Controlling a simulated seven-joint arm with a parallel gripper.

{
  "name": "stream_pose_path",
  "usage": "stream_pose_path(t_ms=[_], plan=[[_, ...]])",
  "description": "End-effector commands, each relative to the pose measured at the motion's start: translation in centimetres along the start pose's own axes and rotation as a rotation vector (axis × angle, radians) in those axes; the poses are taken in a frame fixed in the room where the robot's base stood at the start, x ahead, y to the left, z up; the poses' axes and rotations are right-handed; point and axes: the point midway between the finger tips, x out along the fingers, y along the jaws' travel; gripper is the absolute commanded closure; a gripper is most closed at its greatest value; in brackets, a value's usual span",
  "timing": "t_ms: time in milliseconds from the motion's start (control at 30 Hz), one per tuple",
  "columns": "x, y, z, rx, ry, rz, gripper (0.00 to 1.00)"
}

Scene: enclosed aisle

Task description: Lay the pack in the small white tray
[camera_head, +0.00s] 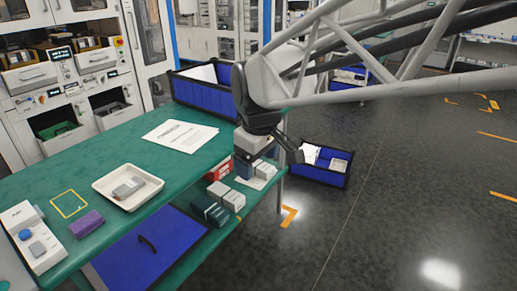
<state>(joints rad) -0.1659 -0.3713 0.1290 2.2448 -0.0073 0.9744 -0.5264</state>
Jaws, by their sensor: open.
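The small white tray (150,196) sits on the green bench top at the left. A small grey pack (128,187) lies inside it, apart from my gripper. A purple block (86,223) lies on the bench to the left of the tray, near the front edge; I cannot tell which of these two the task calls the pack. My gripper (296,154) is dark and hangs beyond the bench's right end, well away from the tray. It is open, and I see nothing held; its fingertips are small in this view.
A yellow outlined square (69,204) and a white device with a blue button (33,236) are left of the tray. A paper sheet (181,135) and blue bin (197,93) lie farther back. Boxes (211,209) fill the lower shelf. A blue crate (319,172) stands on the floor.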

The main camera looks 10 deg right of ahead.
Motion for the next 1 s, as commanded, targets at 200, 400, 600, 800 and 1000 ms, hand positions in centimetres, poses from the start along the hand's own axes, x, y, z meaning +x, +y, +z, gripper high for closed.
stream_pose_path(t_ms=[200, 400, 600, 800, 1000], plan=[[0.0, -1.1, 7.0, 0.256, 0.018, 0.022, 0.17], [0.7, -2.5, 12.6, 0.484, 0.035, 0.039, 0.17], [1.5, -3.9, 16.3, 0.647, 0.05, 0.05, 0.17], [2.0, -4.4, 17.7, 0.711, 0.055, 0.054, 0.17], [2.0, -4.4, 17.7, 0.714, 0.055, 0.054, 0.17]])
